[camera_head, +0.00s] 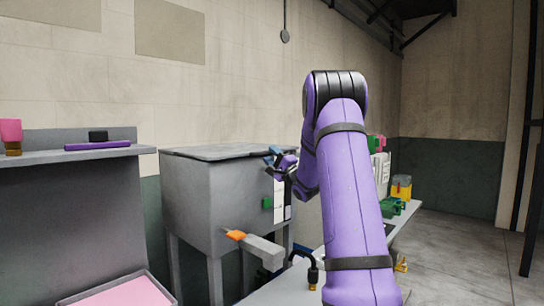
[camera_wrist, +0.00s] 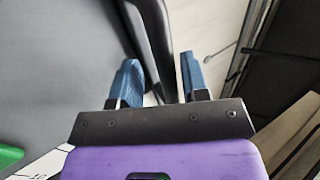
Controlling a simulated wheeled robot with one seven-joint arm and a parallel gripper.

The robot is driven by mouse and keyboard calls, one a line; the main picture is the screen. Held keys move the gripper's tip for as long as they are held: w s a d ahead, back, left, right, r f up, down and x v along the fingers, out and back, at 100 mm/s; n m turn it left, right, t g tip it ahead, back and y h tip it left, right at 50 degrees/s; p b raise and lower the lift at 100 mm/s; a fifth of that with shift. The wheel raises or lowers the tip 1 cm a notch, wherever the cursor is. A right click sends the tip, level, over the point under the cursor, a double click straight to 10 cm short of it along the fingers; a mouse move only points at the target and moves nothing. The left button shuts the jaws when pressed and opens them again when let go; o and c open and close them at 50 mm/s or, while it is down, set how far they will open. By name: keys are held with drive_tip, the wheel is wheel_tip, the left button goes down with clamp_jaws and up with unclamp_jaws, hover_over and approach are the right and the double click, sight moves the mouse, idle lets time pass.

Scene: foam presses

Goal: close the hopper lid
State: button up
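The hopper (camera_head: 187,195) is a grey box on legs in the middle of the head view. Its dark grey lid (camera_head: 215,152) lies about flat across the top. My gripper (camera_head: 273,154) is at the lid's right end, close to the rim. In the wrist view, the two blue fingers of my gripper (camera_wrist: 160,80) stand apart. A dark rim, apparently the lid's edge (camera_wrist: 155,35), runs beyond and between them. I cannot tell whether a finger touches it. The hopper's grey wall (camera_wrist: 60,60) fills the left of the wrist view.
A grey shelf (camera_head: 60,157) with a pink-topped item (camera_head: 11,135) and a purple bar (camera_head: 97,145) stands left. A pink tray (camera_head: 120,292) is below. An orange-tipped grey arm (camera_head: 250,243) juts from the hopper's front. Green parts (camera_head: 392,206) and a yellow-red container (camera_head: 401,188) stand right.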

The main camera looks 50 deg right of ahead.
drive_tip(key=v, duration=1.1)
drive_tip(key=shift+w, duration=0.1)
idle(0.4)
